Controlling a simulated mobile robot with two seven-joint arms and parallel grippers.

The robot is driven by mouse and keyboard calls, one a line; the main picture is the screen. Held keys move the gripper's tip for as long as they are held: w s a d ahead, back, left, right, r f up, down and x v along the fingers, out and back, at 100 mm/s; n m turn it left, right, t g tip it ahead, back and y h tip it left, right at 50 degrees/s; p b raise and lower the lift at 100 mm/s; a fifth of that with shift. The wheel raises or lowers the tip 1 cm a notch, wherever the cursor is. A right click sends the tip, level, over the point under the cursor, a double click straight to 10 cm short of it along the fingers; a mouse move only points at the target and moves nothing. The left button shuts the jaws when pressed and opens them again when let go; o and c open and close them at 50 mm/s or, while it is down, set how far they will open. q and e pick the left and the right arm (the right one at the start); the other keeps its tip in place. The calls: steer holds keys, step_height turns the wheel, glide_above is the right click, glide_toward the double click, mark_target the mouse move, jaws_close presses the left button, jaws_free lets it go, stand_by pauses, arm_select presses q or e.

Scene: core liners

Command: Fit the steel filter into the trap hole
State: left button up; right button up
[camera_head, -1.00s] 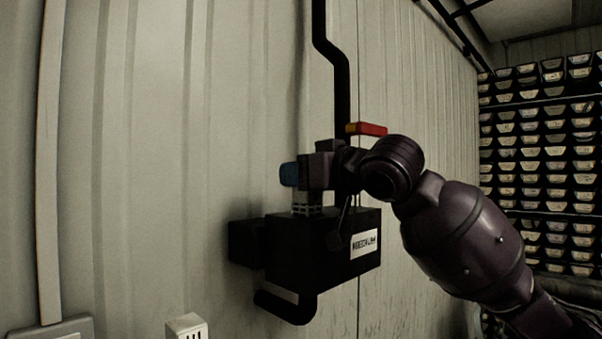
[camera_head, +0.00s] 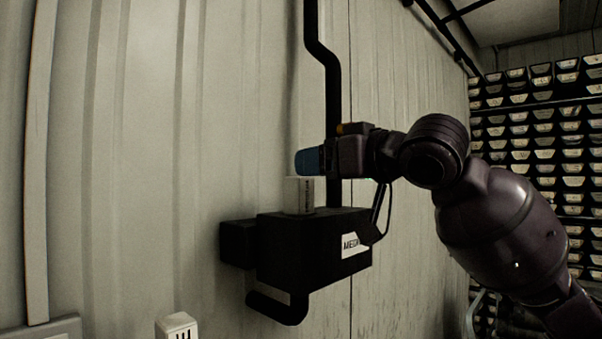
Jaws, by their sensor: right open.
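The steel filter (camera_head: 299,196), a small light-grey block with dark marks on one side, stands upright at the top of a black box (camera_head: 305,250) on the wall. The trap hole itself is not visible, and I cannot tell how deep the filter sits in it. My right gripper (camera_head: 310,162), with blue fingertips, is just above the filter and slightly to its right, open and apparently clear of it. My left gripper is not in view.
A black pipe (camera_head: 333,110) runs up the wall behind the gripper. A white block with dark bars (camera_head: 177,326) shows at the bottom edge. Racks of bins (camera_head: 540,140) stand at the right. The wall left of the box is clear.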

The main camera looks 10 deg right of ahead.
steer(key=shift+b+v, duration=0.4)
steer(key=shift+v, duration=2.3)
